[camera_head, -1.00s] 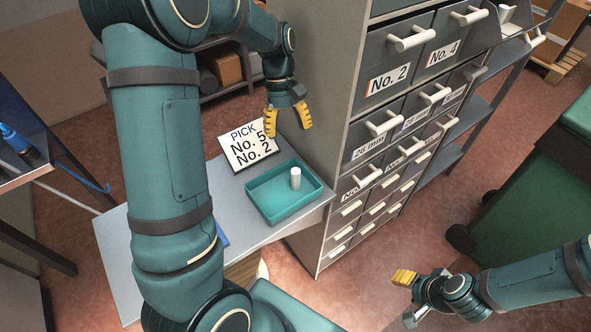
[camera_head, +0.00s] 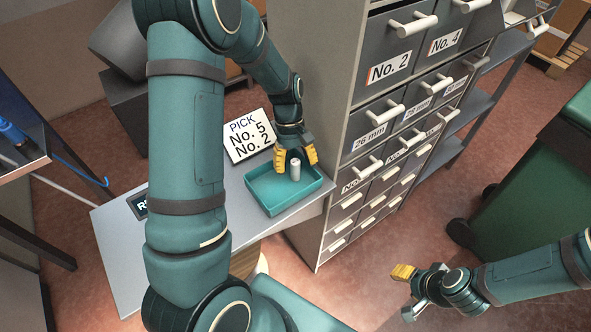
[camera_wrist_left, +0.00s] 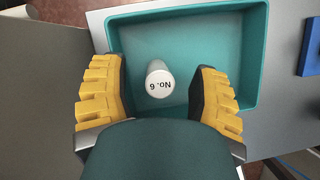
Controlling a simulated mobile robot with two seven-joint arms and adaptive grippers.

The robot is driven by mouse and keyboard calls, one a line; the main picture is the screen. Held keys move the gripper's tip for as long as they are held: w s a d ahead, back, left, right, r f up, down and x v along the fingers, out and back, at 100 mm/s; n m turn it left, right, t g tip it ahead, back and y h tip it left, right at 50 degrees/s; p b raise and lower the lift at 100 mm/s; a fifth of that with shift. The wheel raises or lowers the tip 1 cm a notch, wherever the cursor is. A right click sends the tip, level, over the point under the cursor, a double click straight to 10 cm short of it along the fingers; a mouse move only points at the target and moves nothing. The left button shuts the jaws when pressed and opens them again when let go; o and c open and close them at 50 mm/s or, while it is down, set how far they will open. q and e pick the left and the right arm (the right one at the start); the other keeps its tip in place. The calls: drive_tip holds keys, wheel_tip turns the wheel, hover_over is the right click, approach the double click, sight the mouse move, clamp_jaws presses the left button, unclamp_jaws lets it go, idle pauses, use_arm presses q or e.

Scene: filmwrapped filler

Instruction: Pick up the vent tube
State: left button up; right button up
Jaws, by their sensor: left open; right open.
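A small white cylinder, which I take to be the vent tube (camera_head: 295,170), stands upright in a teal tray (camera_head: 262,199) on a grey table. In the left wrist view its round top reads "No. 6" and the tube (camera_wrist_left: 160,80) sits between my left fingers. My left gripper (camera_head: 297,160) is open, with its yellow fingers on either side of the tube; I see a gap on both sides. The left gripper (camera_wrist_left: 160,95) also shows in the left wrist view. My right gripper (camera_head: 408,292) is open and empty over the floor at the lower right.
A sign (camera_head: 248,135) reading "PICK No. 5 No. 2" stands behind the tray. A grey cabinet (camera_head: 335,130) with labelled drawers rises close to the tray's right. A blue object (camera_wrist_left: 310,47) lies beside the tray. A green bin (camera_head: 530,190) stands at the right.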

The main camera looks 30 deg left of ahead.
use_arm(q)
drive_tip(key=shift+f, duration=0.15)
clamp_jaws()
